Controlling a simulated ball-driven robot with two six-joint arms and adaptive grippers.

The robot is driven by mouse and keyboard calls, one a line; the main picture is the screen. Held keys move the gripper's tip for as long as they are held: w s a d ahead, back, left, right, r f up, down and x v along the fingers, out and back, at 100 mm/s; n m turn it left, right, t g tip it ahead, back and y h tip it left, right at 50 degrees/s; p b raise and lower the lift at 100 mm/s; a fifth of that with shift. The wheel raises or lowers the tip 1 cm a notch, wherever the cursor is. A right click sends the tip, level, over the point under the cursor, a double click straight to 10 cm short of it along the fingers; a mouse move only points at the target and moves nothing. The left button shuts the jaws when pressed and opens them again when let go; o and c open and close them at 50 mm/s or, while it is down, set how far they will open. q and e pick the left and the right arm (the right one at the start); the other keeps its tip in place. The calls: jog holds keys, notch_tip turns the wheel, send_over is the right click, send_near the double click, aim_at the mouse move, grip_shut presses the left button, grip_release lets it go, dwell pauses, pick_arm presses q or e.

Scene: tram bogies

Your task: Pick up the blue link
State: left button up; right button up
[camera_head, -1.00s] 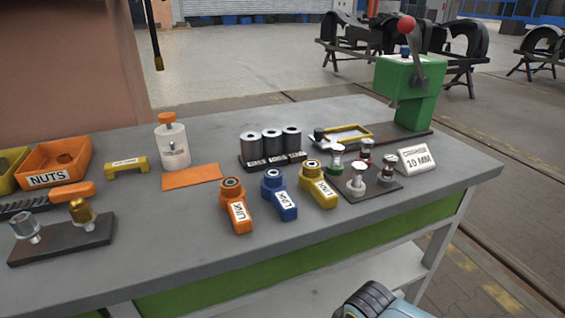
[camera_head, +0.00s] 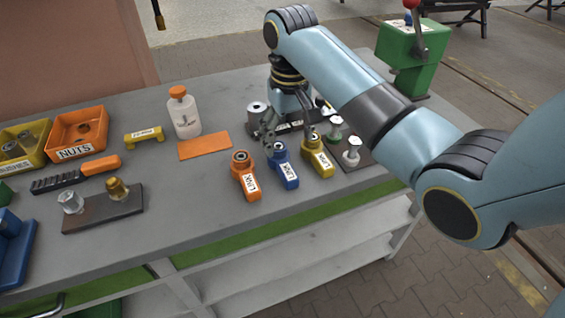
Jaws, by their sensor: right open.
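The blue link (camera_head: 286,172) lies on the grey workbench (camera_head: 215,220), between the orange link (camera_head: 245,177) and the yellow link (camera_head: 318,158). Its ring end points to the back and its labelled end to the front. My right gripper (camera_head: 287,138) is open and points down over the ring end of the blue link, with one dark finger on each side. I cannot tell whether a finger touches the link. My left gripper is not in view.
Grey cylinders (camera_head: 257,113) stand just behind my right gripper, partly hidden by it. A white bottle (camera_head: 184,115) and an orange plate (camera_head: 204,145) are to the left. A dark plate with bolts (camera_head: 353,152) and a green press (camera_head: 410,58) are to the right.

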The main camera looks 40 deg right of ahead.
aim_at(283, 162)
jog(key=shift+w+d+r, duration=0.1)
jog(key=shift+w+r, duration=0.1)
jog(key=shift+w, duration=0.75)
notch_tip(283, 162, down, 10)
jog(key=shift+f+p, duration=0.1)
jog(key=shift+p, duration=0.25)
grip_shut()
